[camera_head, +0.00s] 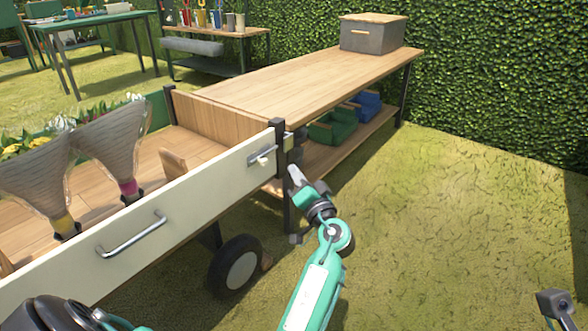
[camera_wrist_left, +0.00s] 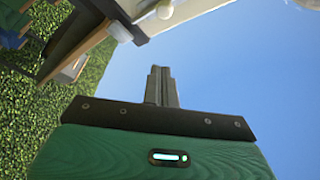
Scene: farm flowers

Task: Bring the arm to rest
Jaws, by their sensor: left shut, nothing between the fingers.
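My left gripper (camera_head: 296,178) is beside the corner post of the wooden cart, just right of the white front panel (camera_head: 185,215). Its fingers are together and empty, and they point up and a little left in the head view. The left wrist view shows the closed fingers (camera_wrist_left: 160,85) against open sky, with the white panel's edge above them. I cannot tell whether the gripper touches the cart.
A white knob (camera_head: 262,161) and a metal handle (camera_head: 132,234) sit on the panel. Two wrapped bouquets (camera_head: 113,142) stand behind it. A wooden table (camera_head: 290,80) carries a grey box (camera_head: 372,36). Open grass (camera_head: 450,190) lies to the right, before a hedge.

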